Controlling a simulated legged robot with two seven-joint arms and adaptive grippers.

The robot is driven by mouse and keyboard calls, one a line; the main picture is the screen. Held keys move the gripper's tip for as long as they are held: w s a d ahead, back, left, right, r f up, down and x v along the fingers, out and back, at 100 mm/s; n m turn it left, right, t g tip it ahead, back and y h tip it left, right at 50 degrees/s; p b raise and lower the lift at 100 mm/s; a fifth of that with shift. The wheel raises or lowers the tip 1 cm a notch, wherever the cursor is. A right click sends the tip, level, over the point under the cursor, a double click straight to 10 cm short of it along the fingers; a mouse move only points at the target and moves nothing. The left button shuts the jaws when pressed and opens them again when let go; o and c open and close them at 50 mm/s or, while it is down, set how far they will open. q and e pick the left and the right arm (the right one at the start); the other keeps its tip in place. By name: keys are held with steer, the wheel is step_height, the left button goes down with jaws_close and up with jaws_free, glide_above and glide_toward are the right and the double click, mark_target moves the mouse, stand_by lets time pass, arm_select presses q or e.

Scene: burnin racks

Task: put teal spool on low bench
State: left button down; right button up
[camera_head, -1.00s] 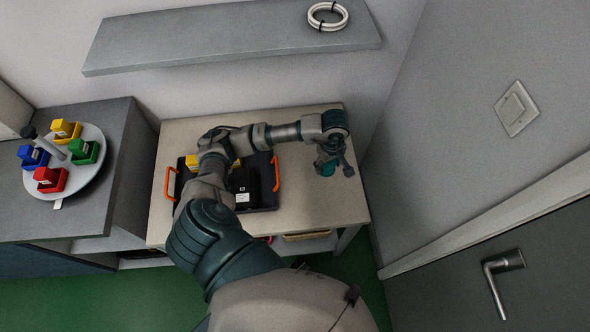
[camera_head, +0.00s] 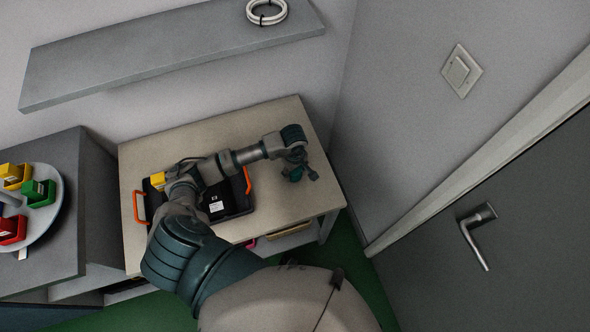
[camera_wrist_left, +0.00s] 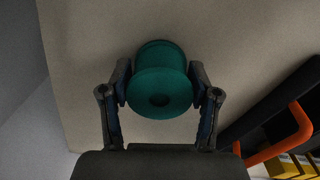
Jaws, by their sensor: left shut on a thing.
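The teal spool (camera_wrist_left: 160,88) is between the two fingers of my left gripper (camera_wrist_left: 160,78) in the left wrist view. The fingers are shut on its sides, and its round flange with a dark centre hole faces the camera. In the head view my left gripper (camera_head: 299,173) points down over the right part of the beige low bench (camera_head: 250,122). The spool (camera_head: 294,174) shows there only as a small teal patch, partly hidden by the gripper. I cannot tell whether it touches the bench top. My right gripper is out of view.
A grey wall shelf (camera_head: 150,55) hangs behind. The bench top around the gripper is clear.

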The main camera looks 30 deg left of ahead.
arm_select(q)
steer(key=shift+c, duration=1.3)
jaws_free()
steer(key=shift+d, duration=0.1)
step_height(320, 180, up, 11)
steer(key=shift+f, duration=0.1)
steer(key=shift+s+r, duration=0.1)
steer(key=shift+r, duration=0.55)
